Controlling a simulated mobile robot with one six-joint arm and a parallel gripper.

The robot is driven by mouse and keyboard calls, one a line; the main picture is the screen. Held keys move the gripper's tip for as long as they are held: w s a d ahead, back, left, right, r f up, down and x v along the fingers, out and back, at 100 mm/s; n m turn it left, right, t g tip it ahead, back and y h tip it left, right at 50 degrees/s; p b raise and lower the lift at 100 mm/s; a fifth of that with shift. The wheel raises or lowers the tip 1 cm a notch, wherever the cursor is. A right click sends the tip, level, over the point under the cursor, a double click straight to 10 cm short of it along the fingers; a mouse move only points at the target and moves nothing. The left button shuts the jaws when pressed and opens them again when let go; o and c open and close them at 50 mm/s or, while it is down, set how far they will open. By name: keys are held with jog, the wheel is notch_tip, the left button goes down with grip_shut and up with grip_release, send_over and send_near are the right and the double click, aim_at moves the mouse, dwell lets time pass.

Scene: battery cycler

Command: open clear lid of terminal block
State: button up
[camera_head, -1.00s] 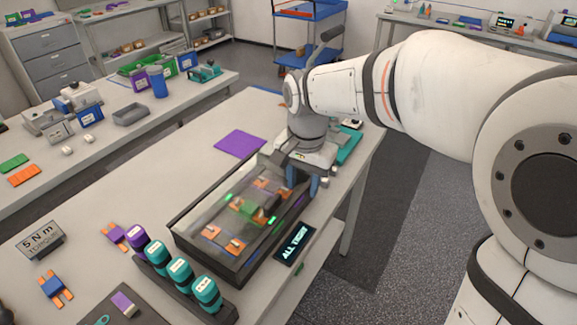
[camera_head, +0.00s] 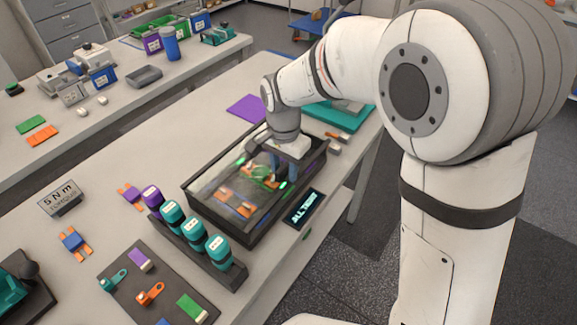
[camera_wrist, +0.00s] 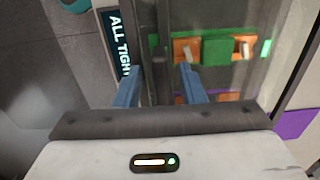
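The terminal block is a dark-framed box (camera_head: 252,238) on the table, and its clear lid (camera_head: 212,183) looks closed. Orange and green terminals show through the lid. My gripper (camera_head: 283,170) points down above the right-hand part of the box in the head view. In the wrist view my gripper (camera_wrist: 158,85) has its two blue fingers apart, with the box's dark side rim (camera_wrist: 160,40) running between them. The right finger overlaps the lid area with the green and orange terminal (camera_wrist: 216,47). I cannot tell whether either finger touches the lid or rim.
A display reading "ALL TIGHT" (camera_head: 303,209) lies beside the box's front edge. A rack (camera_head: 225,275) of teal and purple drivers stands to its left. A tool mat (camera_head: 130,290) lies front left. A purple sheet (camera_head: 246,109) and teal tray (camera_head: 345,118) lie behind.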

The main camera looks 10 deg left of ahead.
grip_shut()
dwell(0.3)
